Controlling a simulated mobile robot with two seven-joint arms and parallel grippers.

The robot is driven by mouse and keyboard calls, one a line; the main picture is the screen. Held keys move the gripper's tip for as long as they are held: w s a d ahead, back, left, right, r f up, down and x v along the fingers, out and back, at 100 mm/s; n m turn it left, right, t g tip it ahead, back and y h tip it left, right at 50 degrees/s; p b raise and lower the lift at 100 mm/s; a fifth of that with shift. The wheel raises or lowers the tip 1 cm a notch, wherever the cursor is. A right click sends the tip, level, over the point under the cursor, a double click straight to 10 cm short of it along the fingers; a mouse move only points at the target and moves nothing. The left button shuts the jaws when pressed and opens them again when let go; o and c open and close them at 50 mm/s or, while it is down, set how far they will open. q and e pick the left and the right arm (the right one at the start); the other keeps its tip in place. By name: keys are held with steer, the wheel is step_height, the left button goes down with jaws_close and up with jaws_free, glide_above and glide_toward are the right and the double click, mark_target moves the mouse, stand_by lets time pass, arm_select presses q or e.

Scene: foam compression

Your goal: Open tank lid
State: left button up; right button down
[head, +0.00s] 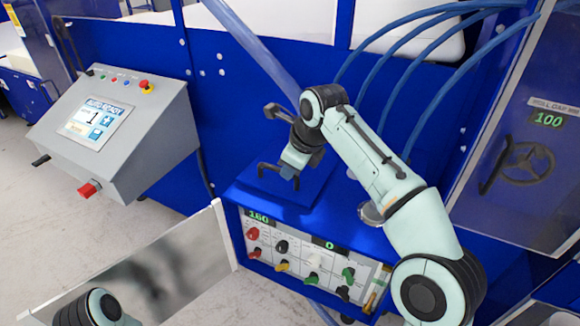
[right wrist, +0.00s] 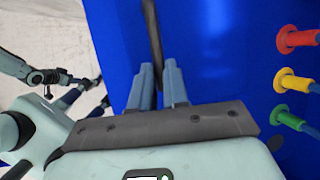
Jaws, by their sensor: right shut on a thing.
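The tank lid (head: 270,192) is a raised blue square plate on top of a blue box in the middle of the head view. It lies flat, with a dark bracket handle (head: 266,167) on it. My right gripper (head: 291,170) reaches down to this handle from above. In the right wrist view its two grey-blue fingers (right wrist: 159,85) are shut around a dark bar (right wrist: 153,40), the handle. The fingers and wrist hide part of the handle. My left arm shows only in part at the lower left of the head view. It also shows small at the left of the wrist view, its jaws unclear.
A panel of coloured knobs (head: 290,255) is on the box front below the lid. A grey console (head: 120,130) with a screen stands at left. Blue hoses (head: 400,75) arch behind my right arm. A clear-fronted cabinet with a handwheel (head: 522,163) is at right.

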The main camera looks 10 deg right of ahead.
arm_select(q)
steer(key=shift+w+r, duration=0.85)
steer(key=shift+w, duration=0.15)
arm_select(e)
steer(key=w+r, duration=0.1)
steer(key=d+r, duration=0.1)
steer(key=r, duration=0.1)
steer(key=w+d+r, duration=0.1)
steer(key=shift+w+r, duration=0.3)
steer(key=shift+r, duration=0.05)
